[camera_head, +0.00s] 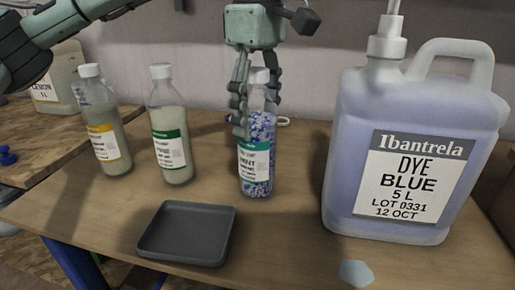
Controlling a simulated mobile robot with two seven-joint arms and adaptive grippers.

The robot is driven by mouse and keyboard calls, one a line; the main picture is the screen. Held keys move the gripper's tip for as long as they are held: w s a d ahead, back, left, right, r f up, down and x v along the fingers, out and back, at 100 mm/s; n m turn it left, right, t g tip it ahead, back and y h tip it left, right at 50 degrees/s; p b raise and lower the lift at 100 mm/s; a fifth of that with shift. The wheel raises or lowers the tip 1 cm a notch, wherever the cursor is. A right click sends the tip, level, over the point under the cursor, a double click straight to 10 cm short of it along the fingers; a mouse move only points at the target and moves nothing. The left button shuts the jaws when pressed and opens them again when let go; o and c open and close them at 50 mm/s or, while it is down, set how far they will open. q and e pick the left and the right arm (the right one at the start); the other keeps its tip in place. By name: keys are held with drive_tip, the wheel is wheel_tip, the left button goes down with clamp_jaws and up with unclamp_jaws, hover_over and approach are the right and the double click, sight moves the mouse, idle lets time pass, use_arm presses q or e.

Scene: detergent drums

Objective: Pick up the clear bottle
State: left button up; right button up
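A clear bottle (258,178) with blue and white beads, a green-and-white label and a pale cap stands upright on the wooden table (300,225). My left gripper (256,118) points down over it, one finger on each side of its upper part. The near finger covers part of the bottle's left edge. The fingers are apart with the bottle between them; whether they press on it I cannot tell. Two more see-through bottles with pale contents stand to the left, one green-labelled (172,150) and one yellow-labelled (108,145). My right gripper is out of view.
A large blue dye jug (350,150) with a pump stands close on the right. A grey tray (185,262) lies in front, with a pale blue patch (356,272) near the front edge. A lemon-labelled container (68,70) stands at the back left.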

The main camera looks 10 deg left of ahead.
sight(258, 69)
use_arm(q)
clamp_jaws()
drive_tip(key=shift+r, duration=0.2)
wheel_tip(258, 69, up, 4)
drive_tip(key=shift+f, duration=0.1)
drive_tip(key=s+a+r+p, duration=0.2)
drive_tip(key=s+a+r, duration=0.4)
drive_tip(key=a, duration=0.4)
drive_tip(key=shift+r, duration=0.45)
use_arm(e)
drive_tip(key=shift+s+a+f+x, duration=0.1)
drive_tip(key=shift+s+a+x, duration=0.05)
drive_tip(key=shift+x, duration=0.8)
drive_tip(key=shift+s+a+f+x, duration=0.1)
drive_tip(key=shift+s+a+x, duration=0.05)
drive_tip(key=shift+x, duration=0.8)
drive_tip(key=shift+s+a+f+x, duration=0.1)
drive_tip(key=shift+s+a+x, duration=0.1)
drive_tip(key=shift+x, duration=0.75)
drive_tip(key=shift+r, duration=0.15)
